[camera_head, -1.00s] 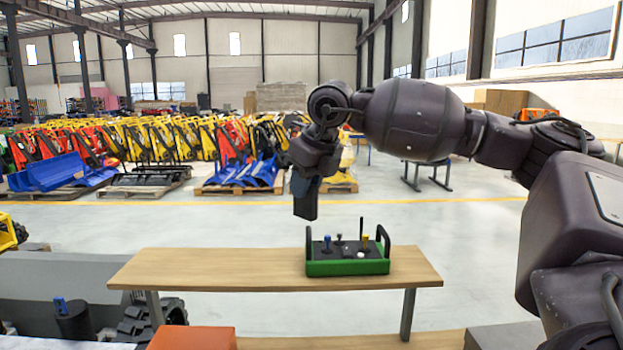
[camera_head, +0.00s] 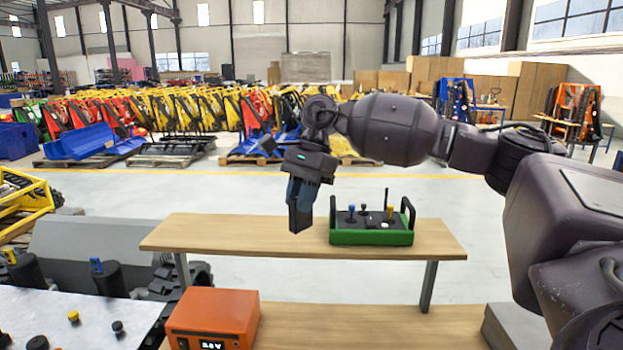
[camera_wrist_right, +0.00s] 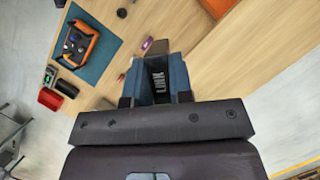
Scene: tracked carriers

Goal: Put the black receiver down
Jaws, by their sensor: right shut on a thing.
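My right gripper (camera_head: 301,190) is shut on the black receiver (camera_head: 299,219), which hangs below the fingers. In the head view it shows in front of the upper wooden shelf (camera_head: 220,233), left of the green remote control. I cannot tell whether the receiver touches anything. In the right wrist view, the receiver (camera_wrist_right: 158,82) shows white "LINK" lettering between the blue-grey fingers (camera_wrist_right: 160,70); its lower part is hidden. My left gripper is out of view.
The green remote control (camera_head: 371,238), with joysticks, stands on the upper shelf. An orange box with a display (camera_head: 213,312) is at the front. In the wrist view, an orange remote (camera_wrist_right: 78,45) lies on a teal mat (camera_wrist_right: 105,42) near red and green boxes. Bare wood lies right.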

